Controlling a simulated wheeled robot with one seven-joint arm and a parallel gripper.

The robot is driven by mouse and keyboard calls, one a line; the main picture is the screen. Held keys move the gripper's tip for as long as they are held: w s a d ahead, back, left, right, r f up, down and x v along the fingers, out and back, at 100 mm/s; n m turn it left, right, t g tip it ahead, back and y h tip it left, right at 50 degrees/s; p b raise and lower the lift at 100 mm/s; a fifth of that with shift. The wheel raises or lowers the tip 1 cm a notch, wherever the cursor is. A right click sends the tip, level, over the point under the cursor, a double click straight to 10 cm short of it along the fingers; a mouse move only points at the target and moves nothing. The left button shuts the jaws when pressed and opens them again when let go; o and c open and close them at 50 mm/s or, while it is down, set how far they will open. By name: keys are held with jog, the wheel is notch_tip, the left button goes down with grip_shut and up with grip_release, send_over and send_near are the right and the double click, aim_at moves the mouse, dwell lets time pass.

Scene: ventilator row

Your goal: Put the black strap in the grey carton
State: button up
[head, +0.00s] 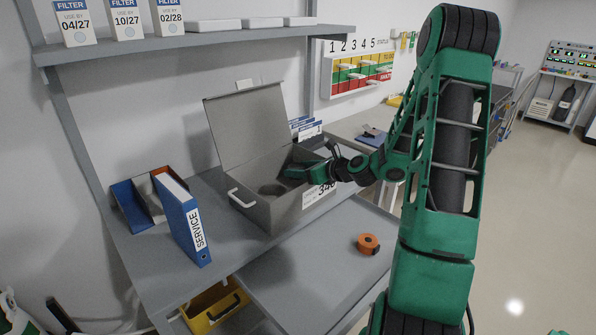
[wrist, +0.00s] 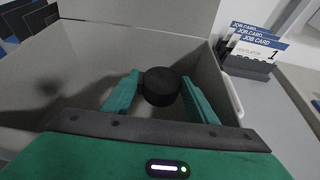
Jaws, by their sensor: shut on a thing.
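The grey carton (head: 243,203) stands on the grey worktop with its lid raised at the back. In the wrist view its wall (wrist: 100,42) surrounds my gripper on the far side. My gripper (head: 288,174) reaches in over the carton from the right. In the wrist view my gripper (wrist: 160,90) is shut on the black strap (wrist: 161,84), a dark round roll between the two green fingers. The strap is within the carton's opening; its height above the floor is hard to tell. A dark round patch shows inside the carton in the head view; I cannot tell strap from shadow.
A blue SERVICE binder (head: 183,222) stands left of the carton. Job cards (wrist: 258,45) in a holder stand beside it at right. An orange roll (head: 368,243) lies on the lower grey surface. A shelf (head: 190,43) with filter boxes runs above.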

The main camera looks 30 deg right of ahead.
jog(key=shift+s+f, duration=0.2)
jog(key=shift+f, duration=0.4)
jog(key=o, duration=1.1)
jog(key=shift+s+f, duration=0.1)
jog(key=shift+f, duration=0.05)
jog(key=shift+s+r, duration=0.1)
jog(key=shift+r, duration=0.55)
jog(key=v, duration=1.1)
jog(key=shift+s+d+r, duration=0.1)
jog(key=shift+d+r, duration=0.05)
jog(key=shift+r, duration=0.3)
